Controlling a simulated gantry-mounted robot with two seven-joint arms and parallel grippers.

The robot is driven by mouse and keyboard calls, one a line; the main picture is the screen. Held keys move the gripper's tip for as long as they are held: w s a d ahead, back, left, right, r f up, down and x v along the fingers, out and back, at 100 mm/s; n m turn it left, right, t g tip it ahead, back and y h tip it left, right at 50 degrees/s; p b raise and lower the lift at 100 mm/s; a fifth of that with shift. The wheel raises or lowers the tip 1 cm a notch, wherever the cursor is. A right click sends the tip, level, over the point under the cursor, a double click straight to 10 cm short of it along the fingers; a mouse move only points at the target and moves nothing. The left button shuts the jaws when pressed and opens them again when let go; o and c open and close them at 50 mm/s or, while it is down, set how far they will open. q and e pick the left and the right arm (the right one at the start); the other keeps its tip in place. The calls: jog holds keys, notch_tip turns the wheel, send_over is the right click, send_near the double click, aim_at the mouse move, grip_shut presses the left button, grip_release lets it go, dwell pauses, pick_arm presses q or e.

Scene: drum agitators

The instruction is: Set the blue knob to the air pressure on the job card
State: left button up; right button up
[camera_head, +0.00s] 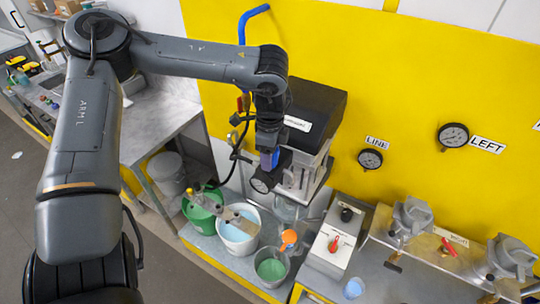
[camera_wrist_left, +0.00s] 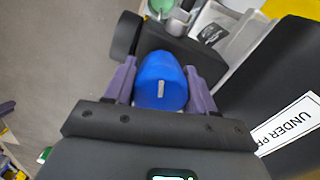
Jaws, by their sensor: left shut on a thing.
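The blue knob (camera_wrist_left: 160,82) fills the middle of the left wrist view, with a pale pointer mark on its top. The purple fingers of my left gripper (camera_wrist_left: 162,88) stand on both sides of it and are shut on it. In the head view my left gripper (camera_head: 269,150) reaches down in front of the dark machine, and a bit of blue shows at it. A small round gauge (camera_head: 262,183) sits just below; its reading is too small to tell. I cannot make out a job card. My right gripper is not in view.
The dark machine (camera_head: 312,108) stands close beside the gripper. A green bucket (camera_head: 203,212), a white bucket (camera_head: 238,238) and a metal pail (camera_head: 271,268) stand below. Gauges labelled LINE (camera_head: 370,159) and LEFT (camera_head: 453,136) hang on the yellow wall.

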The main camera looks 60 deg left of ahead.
pick_arm(q)
jog(key=m+b, duration=0.1)
jog(key=m, duration=0.3)
jog(key=shift+m, duration=0.3)
jog(key=m, duration=1.1)
jog(key=shift+m, duration=0.4)
jog(key=m, duration=0.3)
jog(key=shift+m, duration=1.3)
jog(key=o, duration=1)
jog(key=shift+r, duration=0.15)
